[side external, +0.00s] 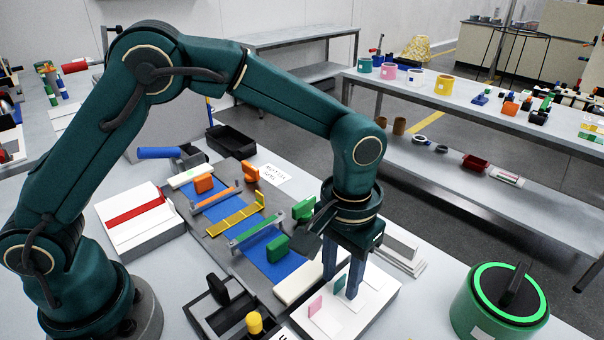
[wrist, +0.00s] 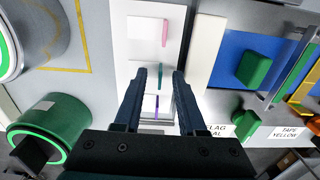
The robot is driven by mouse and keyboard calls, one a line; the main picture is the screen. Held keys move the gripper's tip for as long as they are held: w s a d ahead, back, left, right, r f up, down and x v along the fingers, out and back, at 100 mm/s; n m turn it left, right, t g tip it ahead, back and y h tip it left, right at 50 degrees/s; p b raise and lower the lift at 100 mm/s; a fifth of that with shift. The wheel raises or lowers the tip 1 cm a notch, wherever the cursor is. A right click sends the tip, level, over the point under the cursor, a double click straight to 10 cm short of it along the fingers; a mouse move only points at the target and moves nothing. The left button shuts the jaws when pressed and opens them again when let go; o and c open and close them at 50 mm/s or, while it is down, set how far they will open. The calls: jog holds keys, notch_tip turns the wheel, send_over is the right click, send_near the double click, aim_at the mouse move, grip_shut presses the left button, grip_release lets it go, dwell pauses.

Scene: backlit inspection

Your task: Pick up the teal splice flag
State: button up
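The teal splice flag (wrist: 160,74) is a thin upright tab on a white block in a row on a white tray (wrist: 121,40). In the wrist view it stands between my gripper's (wrist: 160,73) two fingertips, with a gap on each side. My gripper (side external: 341,287) is open and points down over the tray in the side view, where the teal flag (side external: 339,284) shows between the fingers. A pink flag (wrist: 165,33) stands on one side of it. A purple flag (wrist: 157,103) stands on the other side, farther back between the fingers.
A white bar (wrist: 207,50) lies beside the tray, then a blue splicing bed with a green block (wrist: 252,68). A green round canister (side external: 500,300) stands at the right. A black fixture with a yellow knob (side external: 254,323) is left of the tray.

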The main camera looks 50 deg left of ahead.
grip_shut()
dwell(0.3)
